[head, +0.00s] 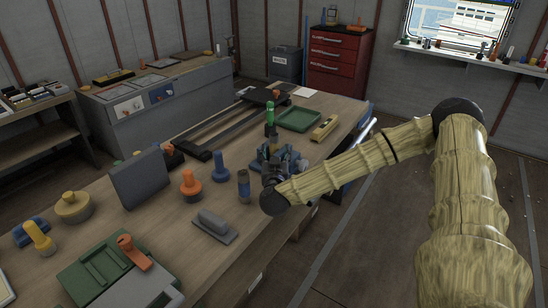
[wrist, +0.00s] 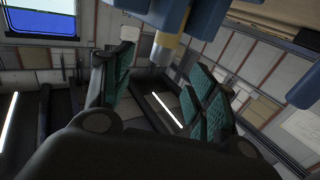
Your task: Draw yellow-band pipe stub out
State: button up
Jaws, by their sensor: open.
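In the wrist view a pipe stub (wrist: 160,52) with a dull yellow band and a grey end hangs from a blue body (wrist: 168,12) at the top of the picture. My gripper (wrist: 160,80) is open, its teal-padded fingers spread to the left and right of the stub's end. Neither finger visibly touches it, and nothing is held. In the head view my gripper (head: 270,180) is at the blue fixture (head: 284,158) near the table's right edge. My wrist hides part of that fixture, and I cannot make out the yellow band there.
A grey handled block (head: 214,226) lies in front. A green-topped tool (head: 270,118), a green tray (head: 299,119) and a yellow block (head: 324,128) are behind. The floor right of the table is open.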

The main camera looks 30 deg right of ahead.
aim_at(274, 140)
jog(key=p+x, duration=0.2)
jog(key=x, duration=0.8)
jog(key=shift+w+a, duration=0.1)
jog(key=shift+w, duration=0.15)
grip_shut()
jog(key=shift+r+p, duration=3.5)
jog(key=shift+r, duration=1.05)
